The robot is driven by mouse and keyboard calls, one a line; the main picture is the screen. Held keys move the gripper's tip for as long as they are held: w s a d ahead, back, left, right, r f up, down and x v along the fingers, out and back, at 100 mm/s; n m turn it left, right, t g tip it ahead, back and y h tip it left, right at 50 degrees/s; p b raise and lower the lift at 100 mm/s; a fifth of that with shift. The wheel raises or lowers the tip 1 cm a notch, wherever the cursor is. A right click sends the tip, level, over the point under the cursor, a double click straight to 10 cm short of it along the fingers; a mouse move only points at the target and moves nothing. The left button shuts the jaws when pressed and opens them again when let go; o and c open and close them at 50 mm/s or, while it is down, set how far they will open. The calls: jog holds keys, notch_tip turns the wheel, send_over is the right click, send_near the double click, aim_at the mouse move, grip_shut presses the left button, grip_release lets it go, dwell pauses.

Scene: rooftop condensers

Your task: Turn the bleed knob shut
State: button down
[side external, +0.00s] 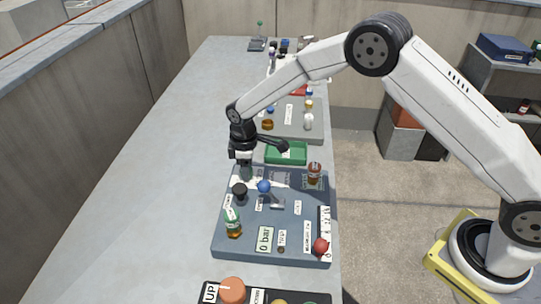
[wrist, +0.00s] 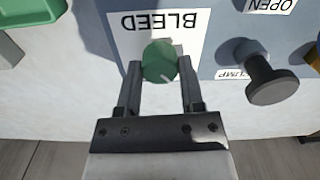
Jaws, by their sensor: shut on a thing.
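The bleed knob (wrist: 159,62) is round and green, on a white label reading BLEED, upside down in the wrist view. A short pale mark on its top points to the lower right there. My gripper (wrist: 159,72) has one finger on each side of the knob and is shut on it. In the side view my gripper (side external: 244,160) points down at the far left corner of the blue-grey panel (side external: 222,248). The knob (side external: 246,174) shows just below it, partly hidden by the fingers.
A black knob (wrist: 272,80) stands close beside my right finger in the wrist view. A blue-ball lever (side external: 264,186), a 0 bar display (side external: 264,240) and a red knob (side external: 320,246) are on the panel. A green tray (side external: 286,153) lies behind. The bench's left side is clear.

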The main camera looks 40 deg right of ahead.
jog(key=shift+n, duration=0.6)
jog(key=shift+c, duration=1.1)
grip_release()
jog(key=shift+r, duration=0.1)
jog(key=shift+r, duration=3.85)
jog(key=shift+s+d, duration=0.1)
